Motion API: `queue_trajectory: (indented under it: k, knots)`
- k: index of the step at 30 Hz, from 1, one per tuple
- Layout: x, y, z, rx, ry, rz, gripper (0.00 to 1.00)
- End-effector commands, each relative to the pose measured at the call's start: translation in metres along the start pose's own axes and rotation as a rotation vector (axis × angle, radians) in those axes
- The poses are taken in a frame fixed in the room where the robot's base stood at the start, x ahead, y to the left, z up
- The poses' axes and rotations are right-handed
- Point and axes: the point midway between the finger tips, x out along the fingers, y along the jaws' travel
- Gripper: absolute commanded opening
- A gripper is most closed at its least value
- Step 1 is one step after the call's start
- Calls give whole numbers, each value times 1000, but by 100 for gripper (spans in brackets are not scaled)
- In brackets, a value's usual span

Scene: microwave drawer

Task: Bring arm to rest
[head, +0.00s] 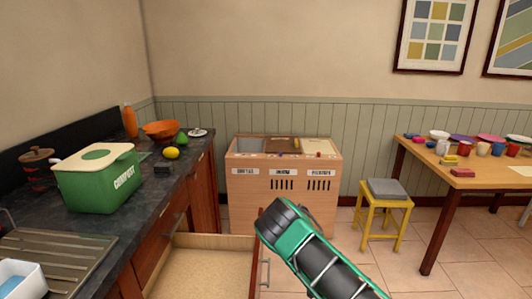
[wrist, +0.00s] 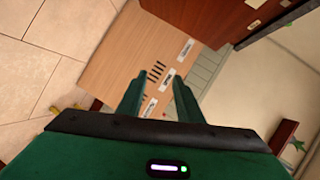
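My arm, green and black, reaches up from the lower right of the head view, in front of the wooden sorting cabinet (head: 281,190) and beside an open drawer (head: 205,270). My gripper (wrist: 158,82) shows in the wrist view with its two green fingers apart and nothing between them. Beyond the fingers, the wrist view shows the sorting cabinet's slotted front (wrist: 120,62) and a dark red-brown cabinet panel (wrist: 205,18). I cannot make out the gripper's fingers in the head view. No microwave is in view.
The dark counter (head: 170,190) on the left holds a green compost bin (head: 98,180), an orange bowl (head: 160,130) and a lemon (head: 171,153). A yellow stool (head: 384,210) and a wooden table (head: 440,178) with dishes stand right. Tiled floor (head: 440,270) is clear there.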

Motion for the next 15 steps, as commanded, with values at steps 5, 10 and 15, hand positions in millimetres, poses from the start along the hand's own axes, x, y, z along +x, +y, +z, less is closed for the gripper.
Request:
queue_trajectory:
  k: [5, 10, 15]
  knots:
    - [-10, -19, -53, -62, 71, 130, 33]
    - [-32, -31, -97, -115, 105, 265, 33]
    - [-64, -43, -136, -158, 116, 398, 33]
